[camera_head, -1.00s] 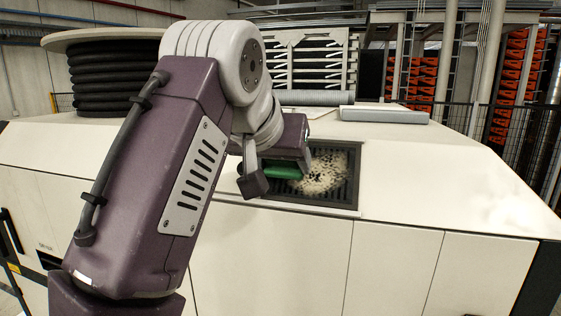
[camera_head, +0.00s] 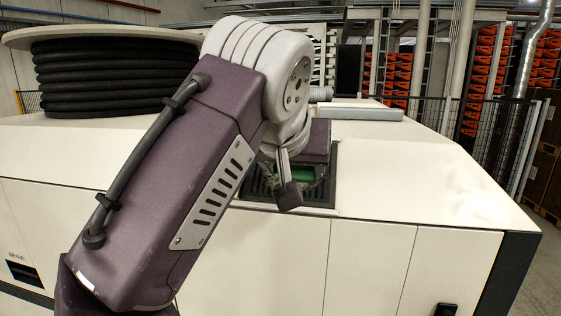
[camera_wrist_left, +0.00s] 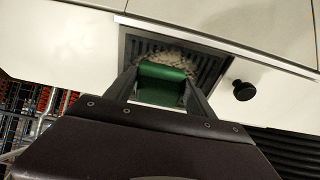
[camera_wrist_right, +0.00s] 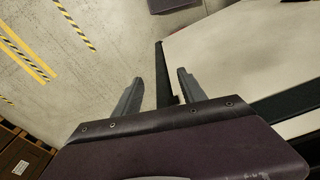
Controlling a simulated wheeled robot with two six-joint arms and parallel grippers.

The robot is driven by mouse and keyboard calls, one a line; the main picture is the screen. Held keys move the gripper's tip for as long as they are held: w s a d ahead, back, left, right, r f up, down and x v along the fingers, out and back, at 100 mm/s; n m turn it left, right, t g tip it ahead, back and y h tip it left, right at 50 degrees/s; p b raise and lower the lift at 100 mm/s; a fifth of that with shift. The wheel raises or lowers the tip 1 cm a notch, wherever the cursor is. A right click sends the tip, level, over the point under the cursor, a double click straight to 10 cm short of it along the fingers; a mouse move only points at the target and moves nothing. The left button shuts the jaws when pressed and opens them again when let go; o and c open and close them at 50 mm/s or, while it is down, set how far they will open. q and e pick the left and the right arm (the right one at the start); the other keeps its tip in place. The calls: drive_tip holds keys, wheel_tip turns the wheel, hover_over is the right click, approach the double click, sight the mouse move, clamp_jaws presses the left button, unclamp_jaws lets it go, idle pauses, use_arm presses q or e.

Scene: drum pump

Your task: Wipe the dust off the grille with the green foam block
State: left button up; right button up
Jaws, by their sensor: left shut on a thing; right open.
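The dark slatted grille (camera_head: 320,196) is set in the white cabinet top, partly hidden by my left arm in the head view. My left gripper (camera_head: 296,182) is over its right part, shut on the green foam block (camera_head: 303,177). The left wrist view shows the block (camera_wrist_left: 161,84) between the fingers, over the grille (camera_wrist_left: 213,66). Pale speckled dust (camera_wrist_left: 172,56) shows just past the block's edge. Whether the block touches the grille I cannot tell. My right gripper (camera_wrist_right: 160,92) is open and empty, away from the grille beside a cabinet edge.
A black knob (camera_wrist_left: 243,90) stands on the cabinet top near the grille. A black hose reel (camera_head: 110,75) is at the back left and a flat grey box (camera_head: 360,114) lies behind the grille. The cabinet top right of the grille (camera_head: 420,165) is clear.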

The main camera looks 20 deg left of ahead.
use_arm(q)
drive_tip(key=shift+w+d, duration=0.25)
drive_tip(key=shift+d, duration=0.65)
use_arm(e)
drive_tip(key=shift+d+r, duration=0.15)
use_arm(q)
drive_tip(key=shift+w+d+p, duration=0.15)
drive_tip(key=shift+d+p, duration=0.15)
drive_tip(key=shift+d, duration=0.4)
drive_tip(key=shift+w+d+p, duration=0.15)
drive_tip(key=shift+d+p, duration=0.1)
drive_tip(key=shift+d, duration=0.45)
drive_tip(key=shift+w+d+f, duration=0.1)
drive_tip(key=shift+w+d, duration=0.05)
drive_tip(key=shift+d, duration=0.2)
use_arm(e)
drive_tip(key=shift+r, duration=0.45)
